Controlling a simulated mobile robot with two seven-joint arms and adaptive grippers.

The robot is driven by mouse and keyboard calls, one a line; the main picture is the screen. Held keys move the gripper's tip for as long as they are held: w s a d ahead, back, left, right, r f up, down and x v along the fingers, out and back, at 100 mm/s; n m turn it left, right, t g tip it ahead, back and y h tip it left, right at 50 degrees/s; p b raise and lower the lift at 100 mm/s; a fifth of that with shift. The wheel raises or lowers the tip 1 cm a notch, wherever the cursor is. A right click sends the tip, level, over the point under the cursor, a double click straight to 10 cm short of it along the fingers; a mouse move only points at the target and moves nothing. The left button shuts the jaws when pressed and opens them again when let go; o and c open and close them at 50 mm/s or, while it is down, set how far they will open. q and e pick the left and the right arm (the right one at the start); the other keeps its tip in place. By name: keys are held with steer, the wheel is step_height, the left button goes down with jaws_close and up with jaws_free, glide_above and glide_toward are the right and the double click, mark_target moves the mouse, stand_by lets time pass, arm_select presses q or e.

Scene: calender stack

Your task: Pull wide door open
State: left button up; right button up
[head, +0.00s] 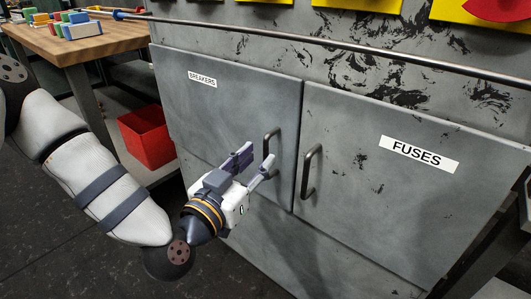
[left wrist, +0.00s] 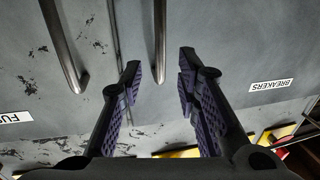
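The grey cabinet has two closed doors. The left door (head: 225,105) is labelled BREAKERS, with a dark bar handle (head: 271,143) near its right edge. The right door (head: 415,195) is labelled FUSES, looks wider in the head view, and has a bar handle (head: 311,172) near its left edge. My left gripper (head: 259,156) is open and empty, its fingertips close to the BREAKERS handle. In the left wrist view, that handle (left wrist: 160,35) lines up with the gap between the fingers (left wrist: 159,70); contact cannot be told. My right gripper is not in view.
A long horizontal rail (head: 330,40) runs across the cabinet above the doors. A red bin (head: 147,136) stands left of the cabinet under a wooden table (head: 85,42) holding coloured blocks. Dark floor lies open at the lower left.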

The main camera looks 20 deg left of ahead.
mark_target(265, 150)
arm_select(q)
steer(key=w, duration=0.4)
steer(key=shift+w+d+b, duration=0.35)
jaws_close()
steer(key=shift+s, duration=0.15)
